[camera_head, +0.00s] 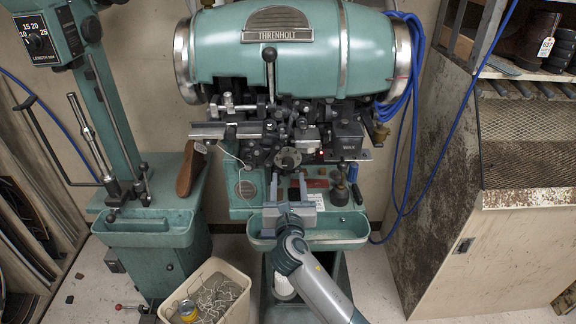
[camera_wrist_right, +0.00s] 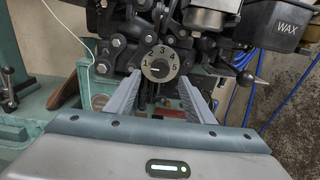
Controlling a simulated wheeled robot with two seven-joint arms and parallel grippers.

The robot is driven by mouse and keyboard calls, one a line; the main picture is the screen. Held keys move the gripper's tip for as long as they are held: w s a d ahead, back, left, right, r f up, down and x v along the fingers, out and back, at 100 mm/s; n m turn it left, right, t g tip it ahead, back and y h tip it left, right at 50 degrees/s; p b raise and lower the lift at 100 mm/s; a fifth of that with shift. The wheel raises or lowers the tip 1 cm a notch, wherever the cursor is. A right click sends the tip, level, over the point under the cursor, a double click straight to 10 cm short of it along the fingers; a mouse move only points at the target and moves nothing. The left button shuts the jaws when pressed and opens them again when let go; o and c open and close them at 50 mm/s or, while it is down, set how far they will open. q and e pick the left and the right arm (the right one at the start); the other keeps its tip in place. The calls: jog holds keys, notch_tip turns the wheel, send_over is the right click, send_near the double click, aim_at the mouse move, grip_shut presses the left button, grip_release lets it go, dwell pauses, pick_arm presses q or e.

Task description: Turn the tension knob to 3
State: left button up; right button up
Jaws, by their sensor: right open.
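The tension knob (camera_wrist_right: 158,68) is a round grey disc with a dial numbered 1 to 5, low on the front of the green stitcher (camera_head: 290,40). My left gripper is out of view.
Dark levers and linkages crowd around the knob. A black WAX box (camera_wrist_right: 289,24) sits to the right. Below is a green tray (camera_head: 335,238). Blue cables (camera_head: 405,150) hang at right.

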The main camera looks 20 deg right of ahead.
aim_at(288, 166)
jog(key=shift+p+x, duration=0.4)
jog(key=shift+x, duration=2.75)
jog(key=shift+f, duration=0.1)
jog(key=c, duration=1)
